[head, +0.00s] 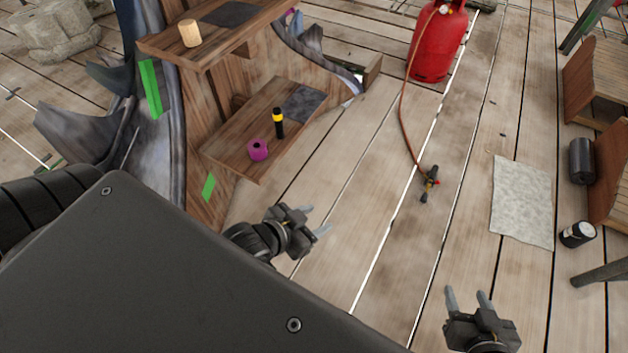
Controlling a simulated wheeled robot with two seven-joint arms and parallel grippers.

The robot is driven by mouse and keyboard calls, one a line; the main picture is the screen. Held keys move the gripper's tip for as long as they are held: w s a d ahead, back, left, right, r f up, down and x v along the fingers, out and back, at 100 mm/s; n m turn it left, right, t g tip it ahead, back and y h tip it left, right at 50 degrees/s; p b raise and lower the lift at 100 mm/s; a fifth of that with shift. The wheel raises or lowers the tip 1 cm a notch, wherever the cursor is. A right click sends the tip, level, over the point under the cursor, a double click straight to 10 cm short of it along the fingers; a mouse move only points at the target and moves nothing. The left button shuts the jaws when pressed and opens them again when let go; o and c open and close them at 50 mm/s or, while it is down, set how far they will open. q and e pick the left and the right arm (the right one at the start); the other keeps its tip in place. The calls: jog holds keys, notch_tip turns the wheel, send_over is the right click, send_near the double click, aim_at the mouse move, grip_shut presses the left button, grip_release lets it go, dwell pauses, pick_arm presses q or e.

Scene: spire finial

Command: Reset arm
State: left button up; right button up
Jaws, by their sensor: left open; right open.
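My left gripper (318,220) is open and empty. It hangs over the plank floor, in front of and to the right of the lower wooden shelf. My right gripper (466,293) is open and empty over the floor at the bottom right. Both grippers are apart from every object. Part of my own dark body covers the lower left of the view.
The lower shelf (225,148) holds a purple ring-like piece (258,150) and a black-yellow cylinder (279,124). A wooden cylinder (189,33) stands on the upper shelf (160,45). A red gas tank (437,45) with hose, and a grey mat (522,202), occupy the floor.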

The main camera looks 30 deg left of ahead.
dwell(0.3)
